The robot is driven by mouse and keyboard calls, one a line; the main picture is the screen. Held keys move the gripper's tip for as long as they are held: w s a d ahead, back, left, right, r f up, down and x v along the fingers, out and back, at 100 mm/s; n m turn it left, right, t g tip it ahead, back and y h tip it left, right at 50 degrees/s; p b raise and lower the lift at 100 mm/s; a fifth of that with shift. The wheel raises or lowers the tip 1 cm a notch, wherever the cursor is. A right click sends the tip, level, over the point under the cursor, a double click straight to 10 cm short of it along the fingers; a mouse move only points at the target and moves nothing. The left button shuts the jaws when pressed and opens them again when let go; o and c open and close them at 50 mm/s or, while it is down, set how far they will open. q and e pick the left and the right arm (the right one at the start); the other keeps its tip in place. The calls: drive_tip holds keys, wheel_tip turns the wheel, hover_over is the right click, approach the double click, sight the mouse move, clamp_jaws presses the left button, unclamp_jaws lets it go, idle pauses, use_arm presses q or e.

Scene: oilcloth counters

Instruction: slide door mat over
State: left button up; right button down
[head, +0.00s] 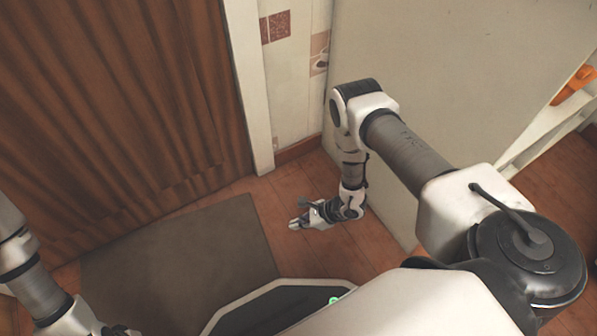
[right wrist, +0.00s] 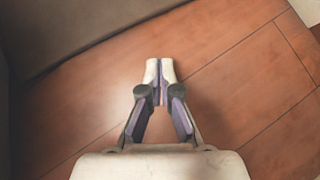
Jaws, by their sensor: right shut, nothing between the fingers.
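The door mat (head: 180,255) is a flat grey-brown rectangle on the tiled floor, in front of the brown folding door; my base hides part of its near edge. My right gripper (head: 294,224) is low over the floor to the right of the mat, fingers pointing left towards it, with a gap between. In the right wrist view its fingertips (right wrist: 160,63) are together and empty. A dark surface there at the upper left, seemingly the mat (right wrist: 90,25), lies ahead of the tips, apart from them. My left gripper is at the lower left of the head view, mostly cut off.
The brown folding door (head: 110,110) stands behind the mat, with a white frame post (head: 250,85) at its right. A pale panel (head: 440,60) rises behind and right of my right arm. Reddish floor tiles (head: 285,195) are bare between mat and panel.

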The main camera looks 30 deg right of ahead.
sight(256, 229)
drive_tip(key=b+x, duration=0.3)
drive_tip(key=x, duration=0.3)
drive_tip(key=shift+f, duration=0.4)
drive_tip(key=a, duration=0.1)
drive_tip(key=w+a+b, duration=0.1)
drive_tip(key=a+b, duration=0.1)
drive_tip(key=shift+w+r, duration=0.25)
drive_tip(key=shift+w, duration=0.1)
drive_tip(key=shift+w+a+r, duration=0.1)
drive_tip(key=shift+a+r, duration=0.05)
drive_tip(key=shift+a, duration=0.05)
drive_tip(key=shift+a, duration=0.1)
drive_tip(key=w+a, duration=0.2)
drive_tip(key=a, duration=0.1)
drive_tip(key=shift+d, duration=0.1)
